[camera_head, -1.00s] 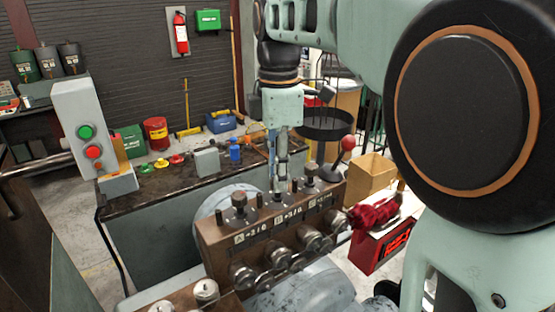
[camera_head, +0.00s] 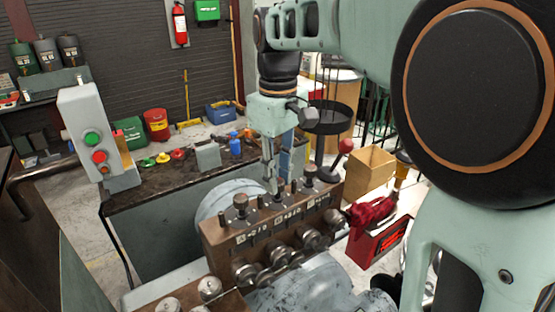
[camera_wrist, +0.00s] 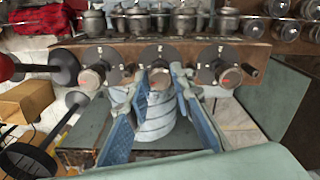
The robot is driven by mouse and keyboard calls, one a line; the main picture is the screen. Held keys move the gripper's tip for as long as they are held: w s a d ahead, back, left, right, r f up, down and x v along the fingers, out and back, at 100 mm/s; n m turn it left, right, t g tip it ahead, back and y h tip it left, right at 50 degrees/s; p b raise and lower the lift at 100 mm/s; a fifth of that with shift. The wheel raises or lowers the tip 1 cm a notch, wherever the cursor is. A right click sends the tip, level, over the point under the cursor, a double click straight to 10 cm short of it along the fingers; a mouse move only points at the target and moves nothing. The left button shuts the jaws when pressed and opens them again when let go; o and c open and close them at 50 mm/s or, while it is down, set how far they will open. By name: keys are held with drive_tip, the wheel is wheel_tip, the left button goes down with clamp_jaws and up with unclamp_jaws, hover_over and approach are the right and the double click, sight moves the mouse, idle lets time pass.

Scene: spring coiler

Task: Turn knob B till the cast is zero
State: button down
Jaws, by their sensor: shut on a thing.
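A brown block (camera_head: 219,238) carries a row of three upright knobs with letter labels below them. Knob B (camera_wrist: 158,77) is the middle one, dark with a reddish mark on its end in the wrist view. My gripper (camera_head: 275,188) reaches down on it from above. In the wrist view its two blue fingers (camera_wrist: 160,92) stand on either side of the knob, shut on it. Knob A (camera_head: 240,204) is on the left and knob C (camera_head: 310,176) on the right in the head view. The label readings are too small to read surely, and no cast readout is legible.
Several metal rollers (camera_head: 311,237) sit along the block's front. A red-ball lever (camera_head: 346,146) stands close to its right end. A control box (camera_head: 88,133) with green and red buttons is at left. A bench (camera_head: 160,190) with small items lies behind.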

drive_tip(key=m+p, duration=0.1)
drive_tip(key=m, duration=0.4)
drive_tip(key=shift+m, duration=0.3)
drive_tip(key=m+p, duration=0.1)
drive_tip(key=m, duration=0.4)
drive_tip(key=shift+m, duration=0.3)
drive_tip(key=m, duration=0.5)
drive_tip(key=shift+p, duration=0.4)
drive_tip(key=m, duration=0.4)
drive_tip(key=shift+m, duration=0.4)
drive_tip(key=m, duration=2)
